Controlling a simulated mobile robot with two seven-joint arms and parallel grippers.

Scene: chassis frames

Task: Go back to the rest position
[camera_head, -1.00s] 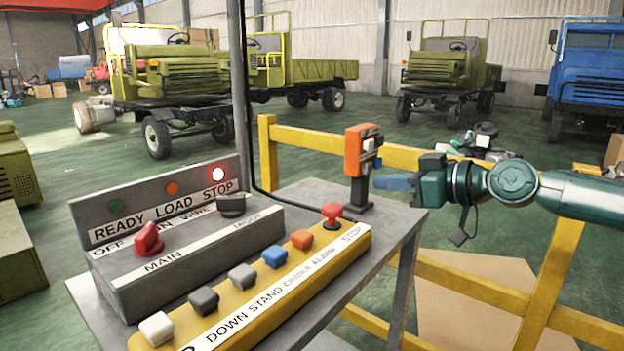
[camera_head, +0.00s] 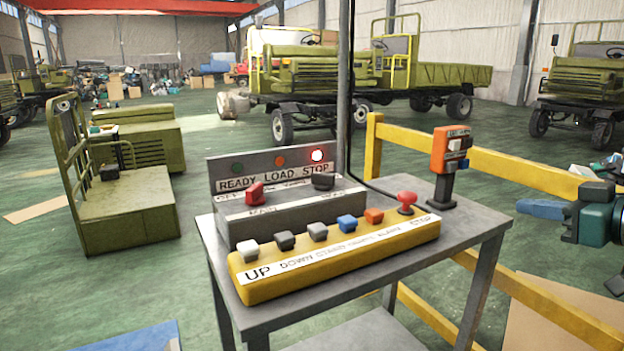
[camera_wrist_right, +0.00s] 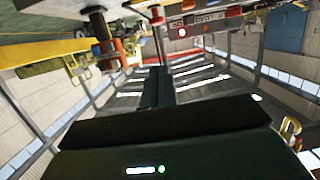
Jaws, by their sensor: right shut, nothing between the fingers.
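My right gripper (camera_head: 545,209) is at the right edge of the head view, pointing left. Its blue fingers are shut and hold nothing. It is to the right of the orange pendant box (camera_head: 452,150) on its black stand, with a gap between them. In the right wrist view the dark gripper body (camera_wrist_right: 165,130) fills the lower middle, and the hall's roof shows beyond it. The rest of my right arm is cut off by the picture edge. My left gripper does not show.
A grey table (camera_head: 470,232) bears the yellow button panel (camera_head: 335,258) and the grey switch box (camera_head: 290,213). A yellow railing (camera_head: 510,176) runs behind it. A green cart (camera_head: 128,212) stands left. Trucks (camera_head: 318,75) stand behind. Green floor lies open between cart and table.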

